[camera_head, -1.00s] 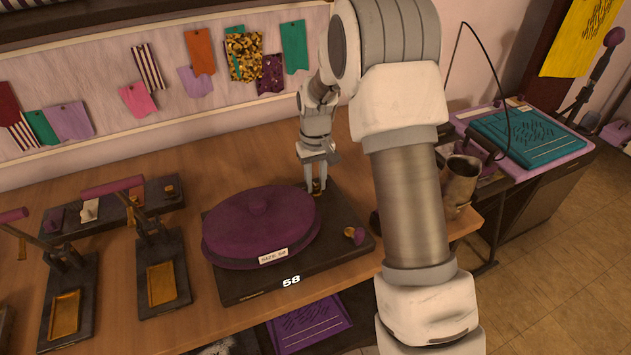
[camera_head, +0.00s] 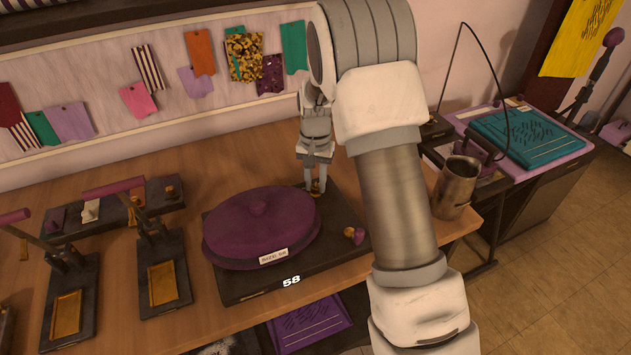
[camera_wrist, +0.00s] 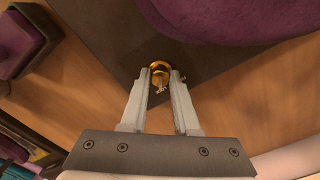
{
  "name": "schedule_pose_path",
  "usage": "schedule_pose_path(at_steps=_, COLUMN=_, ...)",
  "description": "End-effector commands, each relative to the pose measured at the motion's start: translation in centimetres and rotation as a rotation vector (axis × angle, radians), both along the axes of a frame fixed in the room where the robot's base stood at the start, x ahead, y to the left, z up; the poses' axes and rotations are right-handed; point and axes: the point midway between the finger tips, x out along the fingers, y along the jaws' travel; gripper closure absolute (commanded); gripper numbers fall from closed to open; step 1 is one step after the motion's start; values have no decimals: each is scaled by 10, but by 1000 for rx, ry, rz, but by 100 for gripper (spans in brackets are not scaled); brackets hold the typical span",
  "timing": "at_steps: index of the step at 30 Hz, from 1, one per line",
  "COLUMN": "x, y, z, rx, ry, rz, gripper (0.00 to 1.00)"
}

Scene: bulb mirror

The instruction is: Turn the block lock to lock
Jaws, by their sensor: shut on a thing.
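The block lock is a small brass knob (camera_wrist: 160,72) on the back corner of a dark base plate, and in the wrist view it sits between my fingertips. My gripper (camera_wrist: 160,88) is shut on it, one finger on each side. In the head view my gripper (camera_head: 316,185) points down at the back right of the base, and its fingers partly hide the brass knob. The dark base (camera_head: 345,222) carries a purple felt hat (camera_head: 250,230) with a small size label and the number 58 on its front edge.
A second knob, brass and purple (camera_head: 354,235), sits on the base's right side. Small presses with brass plates (camera_head: 162,284) stand to the left. A metal cup (camera_head: 456,187) is at the table's right edge. Bare wood lies behind the base.

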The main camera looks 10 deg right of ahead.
Motion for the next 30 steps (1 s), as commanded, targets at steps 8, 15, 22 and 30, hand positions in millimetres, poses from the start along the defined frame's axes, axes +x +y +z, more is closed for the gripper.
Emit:
schedule_pose_path(at_steps=8, x=1, y=0, z=1, rx=0, ry=-2, rz=-10, gripper=100)
schedule_pose_path(at_steps=15, x=1, y=0, z=1, rx=0, ry=-2, rz=-9, gripper=58)
schedule_pose_path(at_steps=22, x=0, y=0, z=0, rx=0, ry=-1, rz=-8, gripper=41)
schedule_pose_path(at_steps=30, x=1, y=0, z=8, rx=0, ry=-1, rz=-8, gripper=41)
